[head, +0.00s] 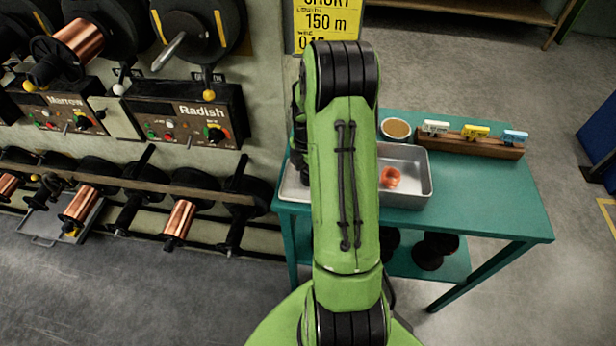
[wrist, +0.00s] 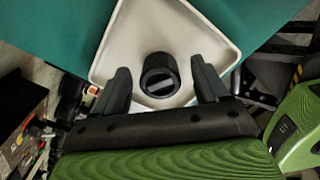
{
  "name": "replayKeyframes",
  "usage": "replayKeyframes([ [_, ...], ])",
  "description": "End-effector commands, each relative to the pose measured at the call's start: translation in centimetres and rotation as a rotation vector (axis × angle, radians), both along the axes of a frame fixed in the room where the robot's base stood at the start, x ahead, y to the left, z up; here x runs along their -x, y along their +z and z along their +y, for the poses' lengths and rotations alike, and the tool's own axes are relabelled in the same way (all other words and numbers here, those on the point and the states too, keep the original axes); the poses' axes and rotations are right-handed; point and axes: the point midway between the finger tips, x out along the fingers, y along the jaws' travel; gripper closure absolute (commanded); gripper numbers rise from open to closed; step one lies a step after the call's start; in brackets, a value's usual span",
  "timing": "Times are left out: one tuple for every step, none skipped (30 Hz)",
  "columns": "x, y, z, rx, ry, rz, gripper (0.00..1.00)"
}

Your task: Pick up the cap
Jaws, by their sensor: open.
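The cap (wrist: 160,76), a black round piece with a pale bar across its top, sits in the near corner of a shallow white tray (wrist: 113,52). My gripper (wrist: 161,72) is open, with one black finger on each side of the cap in the wrist view. Gaps show between the cap and both fingers. I cannot tell how far the fingertips are above the tray. In the head view the white tray (head: 291,188) shows only at its left part, and my green arm hides the cap and most of my gripper.
The tray lies on a teal table (head: 480,195). To the right of my arm are a metal pan (head: 415,190) with an orange-red piece (head: 390,177), a round brown-filled container (head: 396,129) and a wooden rack (head: 470,145) with small tags. A spool machine (head: 180,115) stands left.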

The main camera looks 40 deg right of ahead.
Motion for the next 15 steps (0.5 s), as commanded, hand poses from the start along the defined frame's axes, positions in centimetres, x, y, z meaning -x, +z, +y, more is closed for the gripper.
replayKeyframes([
  [0.03,-0.59,-0.01,-0.001,0.0,0.001,0.26],
  [0.03,-0.74,0.0,0.0,0.0,0.001,0.26],
  [0.02,-0.81,-0.02,0.0,0.0,0.0,0.26],
  [0.01,-0.8,-0.03,0.001,0.0,0.0,0.26],
  [0.0,-0.76,-0.03,0.001,0.0,-0.001,0.26],
  [0.01,-0.73,-0.04,0.001,0.0,-0.001,0.26],
  [0.01,-0.72,-0.04,0.001,0.0,-0.001,0.26],
  [0.01,-0.71,-0.04,0.001,0.0,-0.001,0.26],
  [-0.01,-0.71,-0.03,0.001,0.0,-0.001,0.32],
  [-0.01,-0.7,-0.03,0.001,0.0,-0.001,0.37],
  [-0.01,-0.69,-0.03,0.001,0.0,-0.001,0.41],
  [-0.01,-0.69,-0.03,0.001,0.0,-0.001,0.48],
  [-0.01,-0.69,-0.03,0.001,0.0,-0.001,0.52],
  [-0.01,-0.68,-0.03,0.001,0.0,-0.001,0.57],
  [-0.01,-0.68,-0.03,0.001,0.0,-0.001,0.63],
])
